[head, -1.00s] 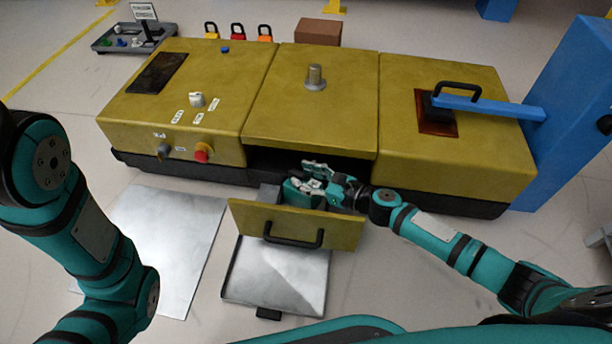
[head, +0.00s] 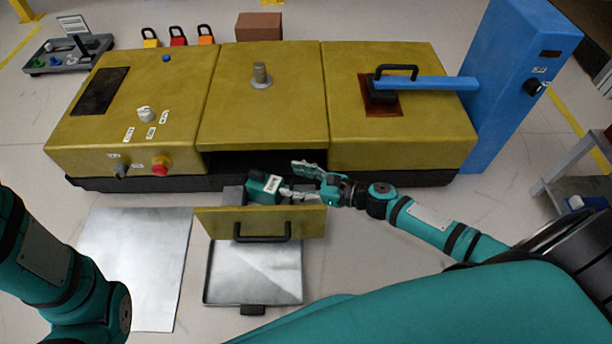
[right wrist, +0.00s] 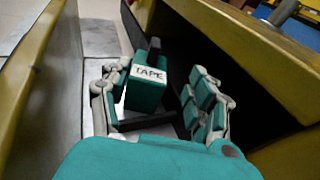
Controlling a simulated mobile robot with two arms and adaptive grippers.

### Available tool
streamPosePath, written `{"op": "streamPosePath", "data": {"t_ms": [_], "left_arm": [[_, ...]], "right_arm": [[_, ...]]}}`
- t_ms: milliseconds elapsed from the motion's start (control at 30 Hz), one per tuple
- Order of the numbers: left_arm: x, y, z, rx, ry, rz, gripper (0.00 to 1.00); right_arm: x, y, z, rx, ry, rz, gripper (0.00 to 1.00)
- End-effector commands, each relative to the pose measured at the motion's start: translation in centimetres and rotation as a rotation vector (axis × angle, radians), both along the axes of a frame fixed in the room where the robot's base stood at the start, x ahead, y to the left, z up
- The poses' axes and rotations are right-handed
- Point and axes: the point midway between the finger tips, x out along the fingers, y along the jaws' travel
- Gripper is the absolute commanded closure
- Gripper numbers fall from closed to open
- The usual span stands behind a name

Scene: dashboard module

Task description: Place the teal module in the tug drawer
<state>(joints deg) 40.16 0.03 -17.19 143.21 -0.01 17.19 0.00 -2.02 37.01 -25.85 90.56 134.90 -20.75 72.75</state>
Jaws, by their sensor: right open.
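The teal module (head: 263,187), a block with a dark handle and a white TAPE label, sits behind the yellow drawer front (head: 210,222), inside the pulled-out drawer. In the right wrist view the module (right wrist: 146,92) stands between the drawer front at left and the cabinet at right. My right gripper (head: 292,180) is open just right of the module, its fingers spread on either side. In the right wrist view a gap shows between the right finger and the module; contact at the left finger is unclear. The module's underside is hidden. My left arm shows, but its gripper does not.
The yellow dashboard (head: 262,120) stands behind the drawer, with a blue post (head: 505,90) at right. A metal tray (head: 255,275) and a pale sheet (head: 135,260) lie on the floor in front. A grey table (head: 590,150) stands at far right.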

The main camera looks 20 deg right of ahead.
Motion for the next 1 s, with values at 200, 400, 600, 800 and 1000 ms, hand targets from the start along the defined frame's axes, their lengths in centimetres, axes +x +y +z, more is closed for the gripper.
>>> {"op": "streamPosePath", "data": {"t_ms": [200, 400, 600, 800, 1000], "left_arm": [[0.0, 0.0, 1.3, 0.0, -0.002, 0.0, 0.62], [0.1, 0.0, 1.2, -0.001, 0.004, -0.001, 0.62], [0.3, 0.0, 1.1, -0.001, 0.012, -0.001, 0.62], [0.4, 0.0, 1.0, -0.001, 0.013, -0.001, 0.62], [0.3, 0.0, 1.1, -0.001, 0.012, -0.001, 0.62]], "right_arm": [[-2.1, -1.9, 0.7, 0.001, 0.001, 0.0, 0.4], [-2.5, -2.2, 0.7, 0.001, -0.001, 0.0, 0.4], [-2.4, -2.2, 0.7, 0.0, -0.001, 0.0, 0.4], [-2.4, -2.2, 0.7, 0.0, -0.001, 0.0, 0.4], [-2.4, -2.2, 0.7, 0.001, -0.001, 0.0, 0.4]]}}
